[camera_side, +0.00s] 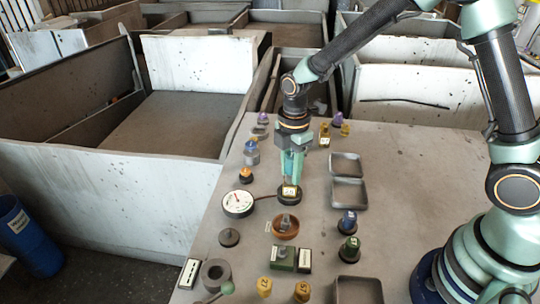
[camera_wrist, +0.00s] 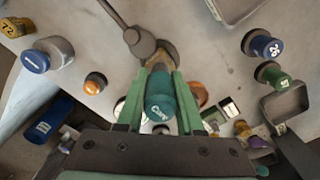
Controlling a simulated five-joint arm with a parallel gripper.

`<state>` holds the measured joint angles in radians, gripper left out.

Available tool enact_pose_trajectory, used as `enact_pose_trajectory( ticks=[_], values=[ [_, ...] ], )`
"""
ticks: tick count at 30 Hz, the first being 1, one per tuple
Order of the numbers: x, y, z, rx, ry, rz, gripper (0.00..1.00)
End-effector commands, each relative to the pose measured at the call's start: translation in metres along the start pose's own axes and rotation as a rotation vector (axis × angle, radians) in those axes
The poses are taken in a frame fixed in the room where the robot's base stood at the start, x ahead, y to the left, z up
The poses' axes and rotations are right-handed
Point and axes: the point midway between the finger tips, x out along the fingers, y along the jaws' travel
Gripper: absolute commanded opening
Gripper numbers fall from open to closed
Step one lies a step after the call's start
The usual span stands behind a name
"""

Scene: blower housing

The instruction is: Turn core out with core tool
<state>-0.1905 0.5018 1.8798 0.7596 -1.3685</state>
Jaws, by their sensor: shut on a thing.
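My gripper (camera_side: 291,178) points down over the middle of the table in the side view. In the wrist view its two green fingers (camera_wrist: 159,100) are shut on the core tool (camera_wrist: 160,96), a teal cylinder lettered "Core". The tool is upright in the side view. Just below the fingers is a small pale-labelled piece at a dark round base (camera_side: 289,198). The core itself is hidden. I cannot tell whether the tool's tip touches anything.
A white dial gauge (camera_side: 237,204) with a dark hose lies left of the gripper. A brown bowl (camera_side: 285,229) stands in front. Grey trays (camera_side: 347,163), a blue knob (camera_side: 348,220) and a green knob (camera_side: 348,249) stand to the right. The table's far right is clear.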

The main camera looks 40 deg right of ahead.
Motion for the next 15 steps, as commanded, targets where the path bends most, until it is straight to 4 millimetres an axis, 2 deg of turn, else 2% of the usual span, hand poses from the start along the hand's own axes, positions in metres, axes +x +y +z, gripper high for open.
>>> enact_pose_trajectory(
  ticks=[10,15],
  values=[
    [-0.0001,0.0001,0.0000,-0.038,0.000,0.000,0.00],
    [0.0000,0.0001,0.0000,-0.214,0.000,0.000,0.00]
  ],
)
